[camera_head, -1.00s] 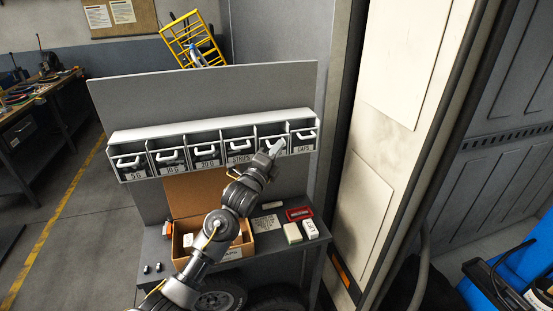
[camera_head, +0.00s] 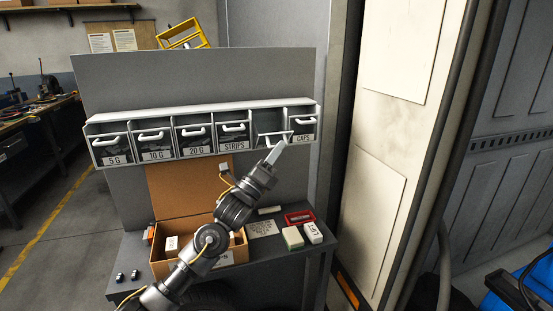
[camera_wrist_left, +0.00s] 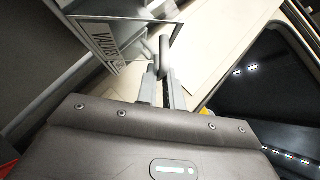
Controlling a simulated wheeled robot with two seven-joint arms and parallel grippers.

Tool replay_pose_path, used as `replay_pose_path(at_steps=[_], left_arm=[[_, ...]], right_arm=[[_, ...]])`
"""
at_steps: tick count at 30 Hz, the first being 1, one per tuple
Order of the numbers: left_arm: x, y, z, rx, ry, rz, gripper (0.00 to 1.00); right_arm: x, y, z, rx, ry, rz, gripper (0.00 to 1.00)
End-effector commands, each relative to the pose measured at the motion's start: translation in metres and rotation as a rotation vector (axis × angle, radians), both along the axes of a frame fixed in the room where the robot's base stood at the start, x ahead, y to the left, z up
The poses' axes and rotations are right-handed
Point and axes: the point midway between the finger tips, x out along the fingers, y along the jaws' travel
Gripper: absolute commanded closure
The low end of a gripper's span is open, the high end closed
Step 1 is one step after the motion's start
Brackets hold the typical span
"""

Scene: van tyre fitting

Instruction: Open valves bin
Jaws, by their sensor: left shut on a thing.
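The valves bin (camera_head: 266,141) is the slot between the STRIPS and CAPS bins in the head view. Its front is tipped outward and down, leaving a dark opening above it. In the left wrist view its VALVES label (camera_wrist_left: 106,44) shows at upper left. My left gripper (camera_head: 276,151) is at that bin's front in the head view. The bin's inside is too small to make out. My right gripper is not in view.
The STRIPS bin (camera_head: 234,134) and the CAPS bin (camera_head: 303,129) flank it, upright in the rack. Below, a bench (camera_head: 270,270) holds an open cardboard box (camera_head: 232,250), a red tray (camera_head: 299,217) and small white boxes. A pale van panel (camera_head: 388,190) stands close on the right.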

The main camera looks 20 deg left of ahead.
Motion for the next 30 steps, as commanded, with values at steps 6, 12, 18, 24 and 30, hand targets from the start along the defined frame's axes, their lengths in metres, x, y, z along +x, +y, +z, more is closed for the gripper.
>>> replay_pose_path(at_steps=[6, 12, 18, 24, 30], left_arm=[[-0.0004, 0.0002, 0.0002, 0.005, -0.010, 0.000, 1.00], [-0.0004, 0.0004, 0.0004, 0.005, -0.009, 0.001, 1.00], [-0.0004, 0.0007, 0.0002, 0.005, -0.008, 0.001, 0.69], [-0.0004, 0.0010, -0.0001, 0.005, -0.008, 0.001, 0.69], [-0.0070, 0.0050, -0.0083, 0.004, -0.006, 0.002, 0.69]], right_arm=[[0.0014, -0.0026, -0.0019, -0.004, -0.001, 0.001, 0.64], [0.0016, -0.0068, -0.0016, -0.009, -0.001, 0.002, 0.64], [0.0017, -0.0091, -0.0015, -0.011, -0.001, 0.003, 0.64], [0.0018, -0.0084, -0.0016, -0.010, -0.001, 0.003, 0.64], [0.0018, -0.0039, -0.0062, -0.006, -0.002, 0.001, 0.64]])
